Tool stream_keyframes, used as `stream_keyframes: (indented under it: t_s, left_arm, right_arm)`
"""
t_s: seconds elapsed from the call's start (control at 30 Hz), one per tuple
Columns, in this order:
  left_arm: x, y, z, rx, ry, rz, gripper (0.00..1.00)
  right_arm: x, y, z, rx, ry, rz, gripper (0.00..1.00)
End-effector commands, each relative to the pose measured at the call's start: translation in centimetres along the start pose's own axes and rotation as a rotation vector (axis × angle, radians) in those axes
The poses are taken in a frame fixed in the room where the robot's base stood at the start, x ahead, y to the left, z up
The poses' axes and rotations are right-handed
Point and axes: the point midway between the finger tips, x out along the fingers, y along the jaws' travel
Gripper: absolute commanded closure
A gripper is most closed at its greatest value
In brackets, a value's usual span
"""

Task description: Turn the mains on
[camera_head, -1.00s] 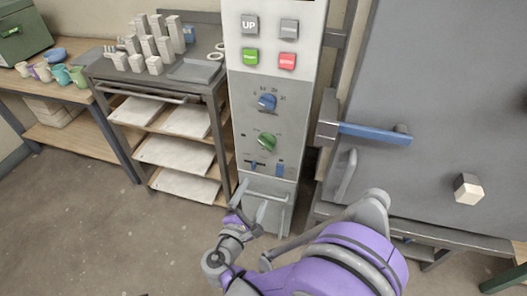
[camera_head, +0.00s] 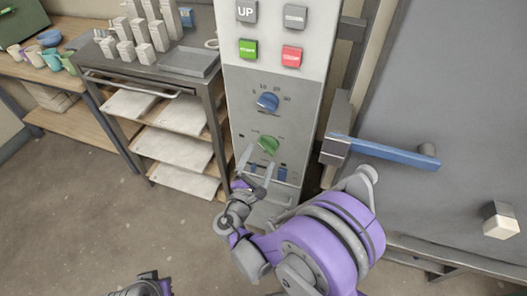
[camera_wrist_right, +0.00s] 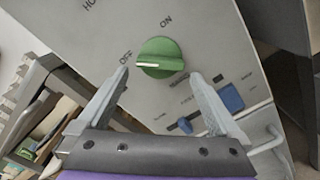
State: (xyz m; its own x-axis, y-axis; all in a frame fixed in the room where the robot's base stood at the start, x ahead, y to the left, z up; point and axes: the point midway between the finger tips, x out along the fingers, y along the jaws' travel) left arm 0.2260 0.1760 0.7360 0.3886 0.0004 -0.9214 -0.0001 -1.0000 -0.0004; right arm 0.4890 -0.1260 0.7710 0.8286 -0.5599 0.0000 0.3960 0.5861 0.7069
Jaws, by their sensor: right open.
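The green knob (camera_head: 267,145) sits low on the grey control panel (camera_head: 238,108). It also shows in the right wrist view (camera_wrist_right: 160,50), with OFF and ON lettered on the panel beside it. A pale mark on the knob points toward the OFF side. My right gripper (camera_head: 257,165) is open and empty, just in front of and below the knob. In the right wrist view its two fingers (camera_wrist_right: 160,78) stand either side of the knob's lower edge, apart from it as far as I can tell. A piece of my left arm shows at the bottom edge, its fingers out of sight.
Above the knob are a blue dial (camera_head: 267,102), a green button (camera_head: 248,49) and a red button (camera_head: 292,56). Below it are a blue switch (camera_wrist_right: 232,97) and a smaller one (camera_wrist_right: 186,125). A blue-handled door (camera_head: 450,100) stands right. A shelf rack (camera_head: 207,88) stands left.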

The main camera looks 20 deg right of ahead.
Motion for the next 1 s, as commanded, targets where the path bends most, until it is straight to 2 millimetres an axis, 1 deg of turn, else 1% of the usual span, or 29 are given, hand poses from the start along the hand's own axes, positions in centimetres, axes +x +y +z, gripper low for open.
stream_keyframes:
  t_s: [0.03, 0.1, 0.23, 0.37, 0.57, 0.6, 0.67, 0.8, 0.87, 0.9, 1.0]
  left_arm:
    - [0.1, 0.0, 0.0, 0.000, 0.000, 0.000, 1.00]
    - [0.1, 0.0, 0.0, 0.000, 0.000, 0.000, 1.00]
    - [0.1, 0.0, 0.0, 0.000, 0.000, 0.000, 1.00]
    - [0.1, 0.0, 0.0, 0.000, 0.000, 0.000, 1.00]
    - [0.1, 0.0, 0.0, 0.000, 0.000, 0.000, 1.00]
    - [0.1, 0.0, 0.0, 0.000, 0.000, 0.000, 1.00]
    - [0.1, 0.0, 0.0, 0.000, 0.000, 0.000, 1.00]
    - [0.1, 0.0, 0.0, 0.000, 0.000, 0.000, 1.00]
    - [0.1, 0.0, 0.0, 0.000, 0.000, 0.000, 1.00]
    - [0.1, 0.0, 0.0, 0.000, 0.000, 0.000, 1.00]
    - [0.1, 0.0, 0.0, 0.000, 0.000, 0.000, 1.00]
  right_arm:
    - [0.9, -0.1, 0.1, -0.001, -0.003, -0.002, 0.00]
    - [1.9, -0.1, 0.1, -0.001, -0.003, -0.002, 0.00]
    - [3.0, -0.1, 0.0, -0.001, -0.001, -0.001, 0.00]
    - [3.5, 0.0, 0.0, 0.000, 0.000, 0.000, 0.00]
    - [3.5, 0.0, 0.0, 0.000, 0.000, 0.000, 0.00]
    - [3.5, 0.0, 0.0, 0.000, 0.000, 0.000, 0.02]
    - [3.5, 0.0, 0.0, 0.000, 0.000, 0.000, 0.13]
    - [3.5, 0.0, 0.0, 0.000, 0.000, 0.000, 0.38]
    - [3.5, 0.0, 0.0, 0.000, 0.000, 0.000, 0.49]
    - [3.5, 0.0, 0.0, 0.000, 0.000, 0.000, 0.56]
    - [3.5, 0.0, 0.0, 0.000, 0.000, 0.000, 0.71]
